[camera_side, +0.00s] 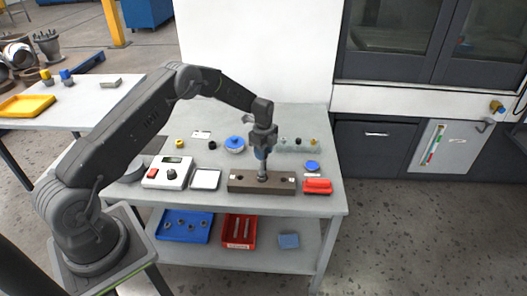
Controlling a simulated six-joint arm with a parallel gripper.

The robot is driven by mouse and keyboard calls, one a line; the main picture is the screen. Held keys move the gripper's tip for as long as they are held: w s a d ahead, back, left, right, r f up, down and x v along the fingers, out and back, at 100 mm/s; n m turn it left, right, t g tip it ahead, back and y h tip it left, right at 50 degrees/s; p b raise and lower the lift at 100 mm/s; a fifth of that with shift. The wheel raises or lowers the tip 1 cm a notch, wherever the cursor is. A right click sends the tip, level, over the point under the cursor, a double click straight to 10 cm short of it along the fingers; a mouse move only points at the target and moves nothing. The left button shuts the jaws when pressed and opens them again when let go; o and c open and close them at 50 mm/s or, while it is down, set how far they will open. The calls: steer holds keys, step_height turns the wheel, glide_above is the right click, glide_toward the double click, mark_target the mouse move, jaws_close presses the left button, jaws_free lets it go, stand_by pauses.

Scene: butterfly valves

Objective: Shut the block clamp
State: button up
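A long brown-grey block (240,184), which looks like the block clamp, lies near the front of the table. A dark upright post or stem rises from its middle. My gripper (262,157) points straight down over the middle of the block, at the top of that stem. A small blue part shows at the gripper's end; I cannot tell whether it is held or belongs to the gripper. The fingers are too small to tell whether they are open or shut, or whether they touch the stem.
On the table (222,209), a white control box (167,172) and a white square tray (205,180) stand left of the block. Red items (317,186) lie close on its right. A blue round part (235,144) and several small parts sit behind.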

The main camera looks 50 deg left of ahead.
steer(key=o, duration=0.4)
step_height(320, 180, up, 14)
stand_by(0.6)
steer(key=shift+f, duration=0.1)
